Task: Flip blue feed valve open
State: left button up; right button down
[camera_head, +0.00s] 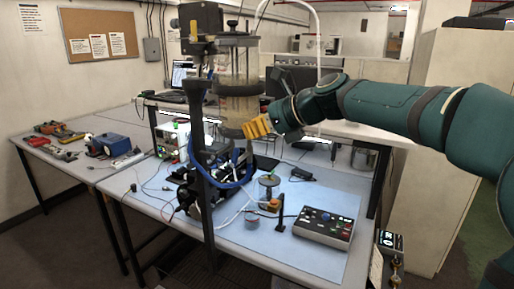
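A clear sealed cylinder (239,80) stands upright, held on a dark vertical post (201,150) above the table. A blue hose (225,184) loops below it, around the post. I cannot make out a blue feed valve handle; it is too small to tell or hidden behind the gripper. My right gripper (256,128) comes in from the right, with its yellow fingers at the lower right of the cylinder. Whether the fingers touch the cylinder or are open is unclear. My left gripper is not in view.
A control box with buttons (324,226) sits on the blue table mat (300,262). A small jar (269,189) and black pump-like equipment (181,186) stand below the cylinder. Tools (58,131) lie on the left bench. A pale cabinet (432,190) stands behind my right arm.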

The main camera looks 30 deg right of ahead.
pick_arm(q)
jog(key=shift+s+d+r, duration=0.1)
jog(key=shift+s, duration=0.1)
pick_arm(e)
notch_tip(320, 180, up, 3)
jog(key=shift+s+r, duration=0.1)
jog(key=shift+s, duration=0.05)
jog(key=shift+s+d, duration=0.1)
